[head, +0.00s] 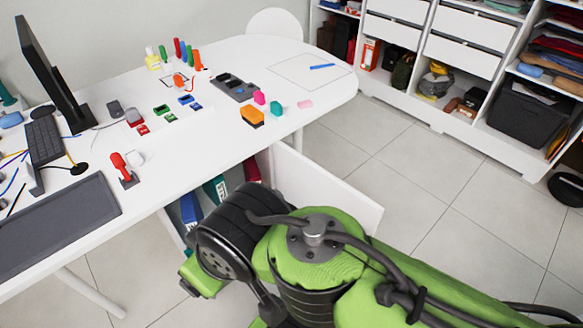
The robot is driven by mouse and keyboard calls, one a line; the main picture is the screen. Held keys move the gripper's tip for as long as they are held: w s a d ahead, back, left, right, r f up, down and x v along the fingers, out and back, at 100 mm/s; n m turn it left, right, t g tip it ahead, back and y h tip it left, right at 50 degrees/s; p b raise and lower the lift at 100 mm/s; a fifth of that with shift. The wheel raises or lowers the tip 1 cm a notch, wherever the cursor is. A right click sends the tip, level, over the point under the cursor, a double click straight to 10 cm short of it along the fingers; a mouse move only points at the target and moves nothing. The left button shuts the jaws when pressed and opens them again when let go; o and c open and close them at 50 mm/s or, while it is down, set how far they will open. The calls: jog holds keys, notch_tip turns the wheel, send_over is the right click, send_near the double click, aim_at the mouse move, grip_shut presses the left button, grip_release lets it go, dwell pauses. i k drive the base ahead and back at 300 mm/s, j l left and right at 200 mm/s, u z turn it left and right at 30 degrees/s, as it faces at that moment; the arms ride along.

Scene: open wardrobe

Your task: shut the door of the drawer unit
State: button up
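The drawer unit (177,222) stands under the white desk, partly hidden by the desk top and my arm. Its white door (335,190) stands open, swung out to the right into the room. Binders show inside the open unit: a blue one (191,210), a green one (216,188) and a red one (252,170). My green and black arm covers the lower part of the door and the front of the unit. My gripper's fingers do not show, so whether they touch the door cannot be seen.
The white desk (215,120) above holds a monitor (50,75), a keyboard (44,140), a dark mat (55,225) and small stationery. A white chair (275,23) stands behind it. An open wardrobe (455,50) lines the back right. The tiled floor (450,160) between is clear.

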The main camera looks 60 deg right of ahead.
aim_at(301, 182)
jog(key=k+l+u, duration=0.1)
jog(key=k+l, duration=0.15)
jog(key=l, duration=0.3)
jog(key=k+l, duration=0.25)
jog(key=l, duration=0.25)
jog(key=k+l+u, duration=0.15)
jog(key=l, duration=0.35)
jog(key=k+l+u, duration=0.1)
jog(key=k+l, duration=0.25)
jog(key=l, duration=0.15)
jog(key=k+l+u, duration=0.1)
jog(key=k+l, duration=0.2)
jog(key=l, duration=0.15)
jog(key=k+l, duration=0.3)
jog(key=l, duration=0.15)
jog(key=i+j+u, duration=0.15)
jog(key=j+u, duration=0.25)
jog(key=i+j+u, duration=0.2)
jog(key=u, duration=0.2)
